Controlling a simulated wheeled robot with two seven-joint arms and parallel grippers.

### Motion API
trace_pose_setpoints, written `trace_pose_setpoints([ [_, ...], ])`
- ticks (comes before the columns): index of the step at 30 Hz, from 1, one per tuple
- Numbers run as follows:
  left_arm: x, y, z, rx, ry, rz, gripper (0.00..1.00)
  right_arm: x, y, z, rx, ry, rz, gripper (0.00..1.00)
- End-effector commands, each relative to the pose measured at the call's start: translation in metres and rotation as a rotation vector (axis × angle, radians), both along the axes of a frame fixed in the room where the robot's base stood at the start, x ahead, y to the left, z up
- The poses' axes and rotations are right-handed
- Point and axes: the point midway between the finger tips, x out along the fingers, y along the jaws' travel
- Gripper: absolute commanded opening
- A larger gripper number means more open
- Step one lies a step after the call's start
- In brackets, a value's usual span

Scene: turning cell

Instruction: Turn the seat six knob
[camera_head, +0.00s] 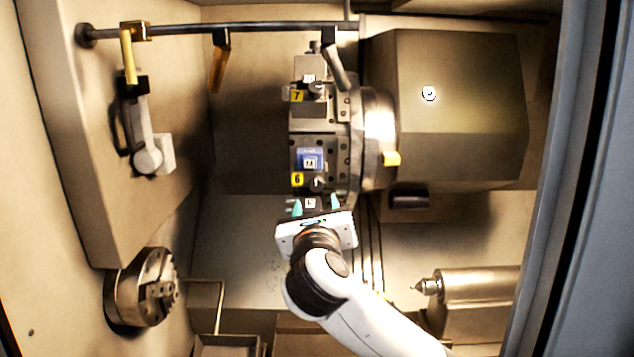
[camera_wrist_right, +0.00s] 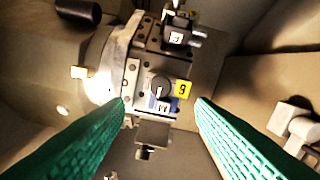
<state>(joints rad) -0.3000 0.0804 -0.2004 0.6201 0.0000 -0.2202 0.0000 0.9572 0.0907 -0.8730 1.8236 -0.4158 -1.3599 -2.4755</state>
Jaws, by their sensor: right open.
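The seat six knob (camera_wrist_right: 160,87) is a round dark knob on the turret face, next to the yellow label 6 (camera_wrist_right: 183,89) and above a blue-framed tag (camera_wrist_right: 162,105). In the head view the yellow label 6 (camera_head: 297,180) and the knob (camera_head: 317,183) show on the lower part of the turret (camera_head: 340,140). My right gripper (camera_head: 316,205) reaches up from below, just short of the knob. Its green fingers are open and empty in the wrist view (camera_wrist_right: 161,100), one to each side of the knob and apart from it. My left gripper is not in view.
Another seat with yellow label 7 (camera_head: 296,96) sits above. A large housing (camera_head: 460,110) stands to the right. A chuck (camera_head: 145,288) is at lower left, a pointed tailstock (camera_head: 470,288) at lower right. A rail (camera_head: 240,28) with hanging yellow-tipped brackets crosses the top.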

Motion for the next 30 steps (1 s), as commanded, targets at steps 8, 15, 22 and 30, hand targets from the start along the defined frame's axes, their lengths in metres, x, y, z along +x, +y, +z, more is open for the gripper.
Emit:
trace_pose_setpoints([
  [8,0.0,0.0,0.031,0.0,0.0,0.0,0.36,0.057,0.0,0.004,0.0,0.003,-0.002,0.5],
  [15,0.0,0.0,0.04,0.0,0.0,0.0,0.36,0.082,0.0,0.002,0.003,0.002,0.0,0.5],
  [22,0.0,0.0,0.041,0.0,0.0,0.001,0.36,0.087,0.0,0.0,0.004,0.0,0.001,0.5],
  [30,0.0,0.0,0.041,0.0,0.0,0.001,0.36,0.087,0.0,0.0,0.003,0.0,0.001,0.31],
])
